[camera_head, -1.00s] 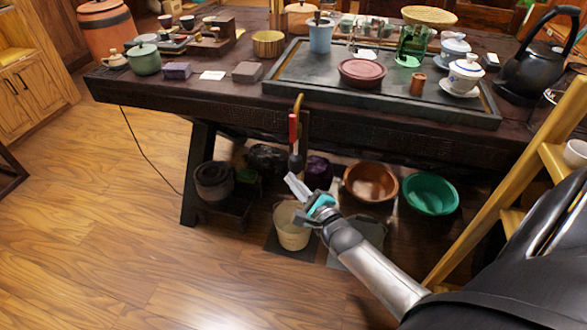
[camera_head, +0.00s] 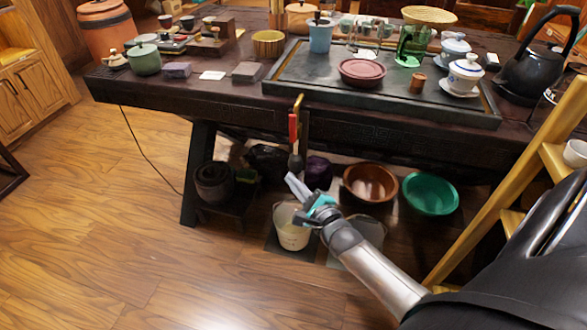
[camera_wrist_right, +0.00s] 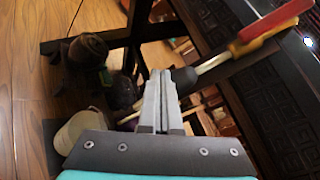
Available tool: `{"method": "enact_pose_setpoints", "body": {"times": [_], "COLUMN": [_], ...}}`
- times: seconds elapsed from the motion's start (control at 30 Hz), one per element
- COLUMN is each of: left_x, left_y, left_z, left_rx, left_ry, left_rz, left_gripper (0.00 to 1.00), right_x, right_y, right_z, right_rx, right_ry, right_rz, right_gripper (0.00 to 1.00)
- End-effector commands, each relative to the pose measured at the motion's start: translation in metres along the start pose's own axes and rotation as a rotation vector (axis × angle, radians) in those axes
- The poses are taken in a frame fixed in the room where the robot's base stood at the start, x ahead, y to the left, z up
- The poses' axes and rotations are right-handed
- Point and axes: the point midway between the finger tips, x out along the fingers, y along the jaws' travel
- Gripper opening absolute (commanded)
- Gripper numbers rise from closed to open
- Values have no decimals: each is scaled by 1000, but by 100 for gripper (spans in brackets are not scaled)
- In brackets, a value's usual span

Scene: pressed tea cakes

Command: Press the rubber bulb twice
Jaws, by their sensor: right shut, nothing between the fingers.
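The dark rubber bulb (camera_head: 295,163) hangs at the lower end of a red and brass-coloured pipe (camera_head: 294,128) at the front edge of the table. My right gripper (camera_head: 290,179) is shut and empty, just below the bulb in the head view. In the right wrist view the bulb (camera_wrist_right: 184,80) shows just right of the shut fingertips (camera_wrist_right: 160,75), partly behind them. I cannot tell whether they touch. My left gripper is not in view.
A pale bucket (camera_head: 290,230) stands on the floor below the gripper. A brown bowl (camera_head: 370,183) and a green basin (camera_head: 430,193) are under the table (camera_head: 180,105). A yellow wooden ladder-like frame (camera_head: 500,190) stands at the right. The floor at left is clear.

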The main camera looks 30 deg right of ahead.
Motion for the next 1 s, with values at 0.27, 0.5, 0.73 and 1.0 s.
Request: {"method": "enact_pose_setpoints", "body": {"times": [0.27,0.5,0.73,1.0], "left_x": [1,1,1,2], "left_y": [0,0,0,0], "left_z": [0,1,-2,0], "left_rx": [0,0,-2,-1], "left_ry": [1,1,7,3], "left_rz": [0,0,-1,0], "left_gripper": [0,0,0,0], "right_x": [3,6,6,8], "right_y": [-2,-4,-4,-6], "right_z": [-2,-4,-4,-6], "right_rx": [-1,0,0,0], "right_ry": [-1,-1,0,0], "right_rz": [0,0,0,0], "right_gripper": [0,0,0,0]}}
